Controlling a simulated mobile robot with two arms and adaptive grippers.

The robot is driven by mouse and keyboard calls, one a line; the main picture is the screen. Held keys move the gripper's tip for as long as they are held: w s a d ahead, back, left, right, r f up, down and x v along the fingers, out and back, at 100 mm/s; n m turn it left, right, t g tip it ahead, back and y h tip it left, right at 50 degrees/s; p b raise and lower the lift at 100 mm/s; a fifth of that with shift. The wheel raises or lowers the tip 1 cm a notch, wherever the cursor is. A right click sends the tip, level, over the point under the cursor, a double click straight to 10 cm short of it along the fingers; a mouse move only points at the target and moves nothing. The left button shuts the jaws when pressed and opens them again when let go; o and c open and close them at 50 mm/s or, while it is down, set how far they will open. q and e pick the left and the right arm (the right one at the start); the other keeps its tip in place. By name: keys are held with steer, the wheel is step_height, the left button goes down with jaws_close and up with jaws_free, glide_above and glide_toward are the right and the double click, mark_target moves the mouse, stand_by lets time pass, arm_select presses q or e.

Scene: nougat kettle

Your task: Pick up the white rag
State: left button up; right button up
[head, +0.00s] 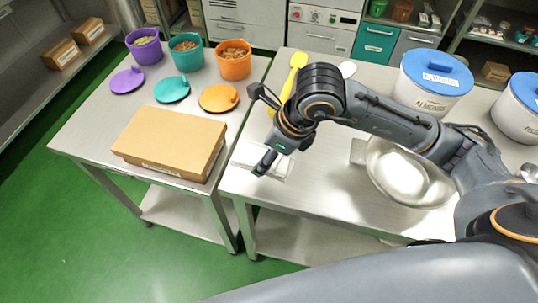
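The white rag (278,170) lies folded flat at the left edge of the right-hand steel table, in the head view. My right gripper (258,131) reaches in from the right above this table. Its two fingers are spread wide apart and nothing is between them. The lower finger overlaps the rag in the picture and hides part of it; I cannot tell whether it touches. My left gripper is not in view.
On the right table (318,205) are a yellow spoon (298,62), a steel bowl (405,175) and white tubs with blue lids (436,75). The left table holds a cardboard box (170,140), colored buckets (187,53) and lids (172,90). A narrow gap separates the tables.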

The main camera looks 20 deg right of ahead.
steer(key=s+a+r+p, duration=0.4)
steer(key=s+p, duration=0.2)
steer(key=s, duration=0.2)
steer(key=shift+p, duration=0.3)
steer(key=shift+s, duration=0.1)
